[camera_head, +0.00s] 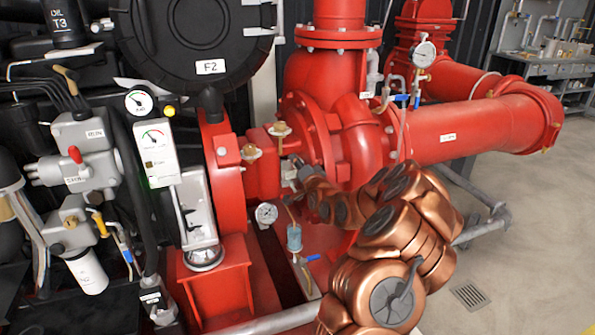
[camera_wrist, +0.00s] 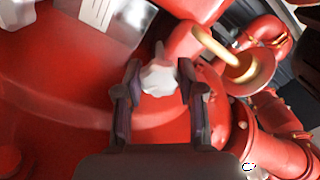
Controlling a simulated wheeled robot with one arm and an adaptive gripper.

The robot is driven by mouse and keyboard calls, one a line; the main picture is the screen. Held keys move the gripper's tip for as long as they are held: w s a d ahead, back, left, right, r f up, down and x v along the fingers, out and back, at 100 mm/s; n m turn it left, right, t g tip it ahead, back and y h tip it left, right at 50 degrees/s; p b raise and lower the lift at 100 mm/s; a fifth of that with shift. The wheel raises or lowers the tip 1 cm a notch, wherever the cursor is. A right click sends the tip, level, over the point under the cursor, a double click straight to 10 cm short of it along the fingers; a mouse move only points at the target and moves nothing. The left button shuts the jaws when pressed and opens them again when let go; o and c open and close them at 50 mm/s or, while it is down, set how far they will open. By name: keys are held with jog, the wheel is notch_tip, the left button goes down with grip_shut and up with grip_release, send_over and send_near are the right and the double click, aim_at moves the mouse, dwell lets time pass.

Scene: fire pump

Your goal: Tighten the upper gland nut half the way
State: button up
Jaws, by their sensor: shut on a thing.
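My copper-coloured arm reaches up and left to the red pump housing in the head view. My gripper (camera_head: 297,168) is at the pump's shaft area, left of the big round casing, and is small and partly hidden there. In the wrist view my gripper (camera_wrist: 158,85) has its two dark fingers on either side of a pale, light grey nut (camera_wrist: 158,79), and it is shut on it. The nut's outline is blurred, so its turn angle cannot be told. The fingers hide its sides. I cannot tell from the pictures which gland nut it is.
Red pump casing (camera_head: 362,135) surrounds the gripper. A gauge (camera_head: 266,214) and a small blue-grey cylinder (camera_head: 294,237) sit below. The floor (camera_head: 520,245) at right is mostly clear.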

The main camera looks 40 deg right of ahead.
jog(key=shift+m+b, duration=0.4)
jog(key=shift+m, duration=0.2)
jog(key=o, duration=1.2)
jog(key=shift+c, duration=0.2)
jog(key=shift+s, duration=0.1)
jog(key=v, duration=1.1)
jog(key=shift+s+a, duration=0.15)
jog(key=shift+s, duration=0.2)
